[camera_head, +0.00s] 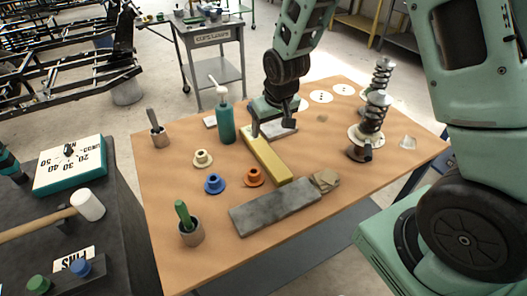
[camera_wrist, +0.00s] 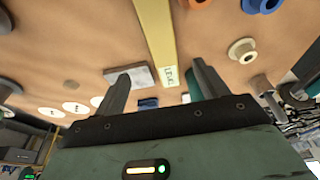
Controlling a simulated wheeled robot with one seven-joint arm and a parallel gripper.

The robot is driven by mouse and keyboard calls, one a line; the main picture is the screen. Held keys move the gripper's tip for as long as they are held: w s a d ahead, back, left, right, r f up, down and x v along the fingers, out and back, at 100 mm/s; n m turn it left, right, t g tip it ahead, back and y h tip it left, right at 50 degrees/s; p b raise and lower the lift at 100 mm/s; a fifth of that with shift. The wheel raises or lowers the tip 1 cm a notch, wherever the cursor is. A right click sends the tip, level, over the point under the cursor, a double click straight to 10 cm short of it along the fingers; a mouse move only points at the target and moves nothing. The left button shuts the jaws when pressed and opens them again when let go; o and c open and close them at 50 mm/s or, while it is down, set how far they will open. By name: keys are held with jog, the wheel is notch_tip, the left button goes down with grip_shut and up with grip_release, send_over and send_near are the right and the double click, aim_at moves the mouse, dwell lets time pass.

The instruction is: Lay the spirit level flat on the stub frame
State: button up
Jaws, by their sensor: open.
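The spirit level is a long yellow bar (camera_head: 265,155) in the middle of the wooden table, its near end close to a long dark grey slab (camera_head: 275,207). Its labelled end (camera_wrist: 171,76) shows between the fingers in the wrist view. My gripper (camera_head: 274,122) is open above the bar's far end; the wrist view shows both fingers (camera_wrist: 162,72) apart, with nothing clasped. A smaller pale grey block (camera_head: 284,132) lies beside the far end, partly behind my gripper. I cannot tell for certain which part is the stub frame.
A coil-spring strut (camera_head: 375,110) stands at the table's right. A teal pump bottle (camera_head: 225,122), orange bushing (camera_head: 253,177), blue bushing (camera_head: 214,184) and cream bushing (camera_head: 202,159) stand left of the level. A cup with a green handle (camera_head: 190,230) is at front left. Bare table lies at right front.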

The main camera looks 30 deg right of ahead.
aim_at(264, 149)
jog(key=p+x, duration=0.2)
jog(key=x, duration=0.9)
jog(key=shift+w+a+f, duration=0.1)
jog(key=shift+f, duration=0.05)
jog(key=c, duration=1.4)
notch_tip(264, 149, up, 18)
jog(key=shift+r+b, duration=0.1)
jog(key=shift+b, duration=1.05)
